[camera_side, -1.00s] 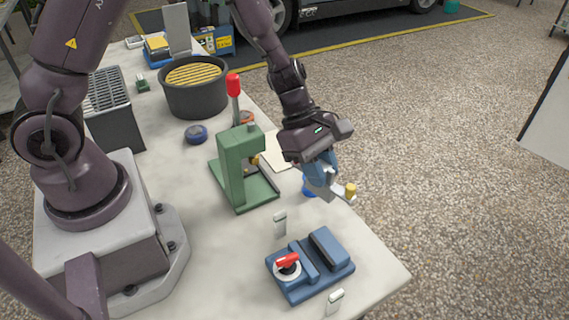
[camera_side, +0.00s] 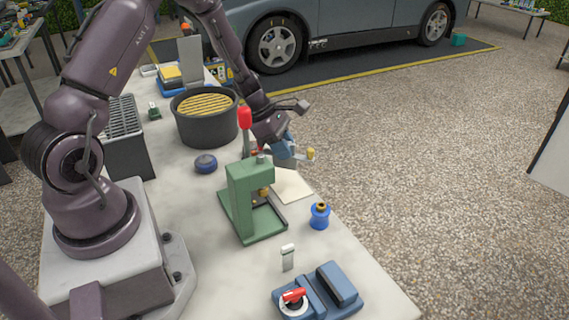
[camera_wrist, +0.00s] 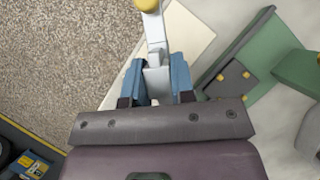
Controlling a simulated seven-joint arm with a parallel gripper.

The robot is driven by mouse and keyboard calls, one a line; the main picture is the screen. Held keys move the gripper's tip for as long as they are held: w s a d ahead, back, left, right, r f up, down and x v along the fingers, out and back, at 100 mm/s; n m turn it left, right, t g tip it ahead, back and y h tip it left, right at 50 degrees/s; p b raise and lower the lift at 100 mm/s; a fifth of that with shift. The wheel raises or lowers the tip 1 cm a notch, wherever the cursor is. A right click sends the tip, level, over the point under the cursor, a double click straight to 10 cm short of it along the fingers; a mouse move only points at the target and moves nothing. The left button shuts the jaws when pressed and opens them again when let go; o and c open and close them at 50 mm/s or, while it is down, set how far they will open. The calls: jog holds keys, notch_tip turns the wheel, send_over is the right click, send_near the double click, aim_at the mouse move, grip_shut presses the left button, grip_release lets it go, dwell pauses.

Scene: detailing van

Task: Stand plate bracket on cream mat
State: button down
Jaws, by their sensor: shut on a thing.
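My gripper (camera_side: 284,150) is shut on the plate bracket (camera_side: 303,157), a pale grey piece with a yellow knob at its outer end. In the wrist view the bracket (camera_wrist: 156,38) sticks out from between the blue fingers (camera_wrist: 157,80), which hide its near end. The cream mat (camera_side: 293,187) lies flat on the bench beside the green press, and its visible part is bare. In the wrist view the bracket passes in front of the cream mat (camera_wrist: 192,38). The bracket appears held above the bench, apart from the mat.
The green press (camera_side: 246,200) with a red-knobbed lever stands close to the mat. A blue bottle (camera_side: 319,217) stands near the mat by the bench edge. A blue fixture (camera_side: 335,287) and a small upright clip (camera_side: 287,258) are nearer. A black tub (camera_side: 205,122) stands behind.

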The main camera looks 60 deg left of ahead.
aim_at(287, 167)
jog(key=shift+f, duration=2.2)
jog(key=c, duration=1)
grip_release()
jog(key=shift+f, duration=0.15)
jog(key=shift+o, duration=0.2)
jog(key=v, duration=1.2)
